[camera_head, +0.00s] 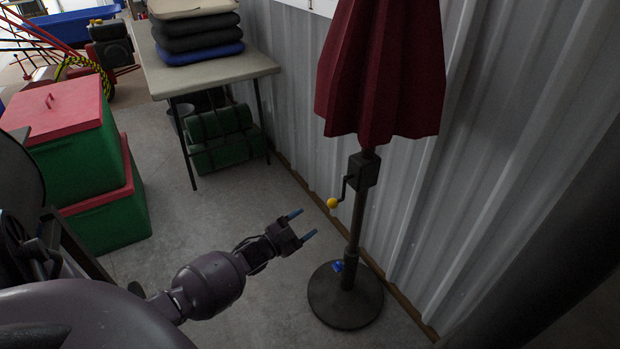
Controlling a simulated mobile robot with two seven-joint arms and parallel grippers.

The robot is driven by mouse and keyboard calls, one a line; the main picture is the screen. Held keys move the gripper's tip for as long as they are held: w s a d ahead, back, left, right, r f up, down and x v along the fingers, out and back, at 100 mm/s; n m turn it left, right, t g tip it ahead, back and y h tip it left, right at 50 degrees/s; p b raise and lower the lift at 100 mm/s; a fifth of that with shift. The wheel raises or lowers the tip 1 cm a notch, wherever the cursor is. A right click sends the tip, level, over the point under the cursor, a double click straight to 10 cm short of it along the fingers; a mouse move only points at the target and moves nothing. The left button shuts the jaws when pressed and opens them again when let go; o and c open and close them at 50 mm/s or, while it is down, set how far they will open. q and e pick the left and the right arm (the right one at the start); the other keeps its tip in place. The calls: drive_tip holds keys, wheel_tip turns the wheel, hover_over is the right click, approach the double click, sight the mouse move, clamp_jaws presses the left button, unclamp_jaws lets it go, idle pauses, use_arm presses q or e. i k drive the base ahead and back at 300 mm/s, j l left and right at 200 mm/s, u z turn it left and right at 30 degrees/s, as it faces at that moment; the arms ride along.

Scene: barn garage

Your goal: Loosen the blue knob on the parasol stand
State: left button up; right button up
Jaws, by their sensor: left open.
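The blue knob (337,266) sits low on the pole of the parasol stand, just above the round dark base (346,306). The closed dark red parasol (380,75) stands upright on the pole, with a crank box and a yellow crank ball (332,203) below its cloth. My left gripper (302,224) reaches in from the left with its two blue-tipped fingers apart and nothing between them. It is left of the pole, apart from it, and appears higher in the picture than the knob. My right gripper is not in view.
A corrugated metal wall (500,150) stands close behind the parasol. A folding table (200,72) with stacked cushions (197,35) stands at the back. Green boxes with red lids (65,110) stand at the left. Bare concrete floor lies between them and the stand.

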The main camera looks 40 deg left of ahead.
sight(337, 265)
drive_tip(key=k+l, duration=0.1)
drive_tip(key=l, duration=0.3)
drive_tip(key=k+l, duration=0.1)
drive_tip(key=l, duration=0.7)
drive_tip(key=k, duration=0.05)
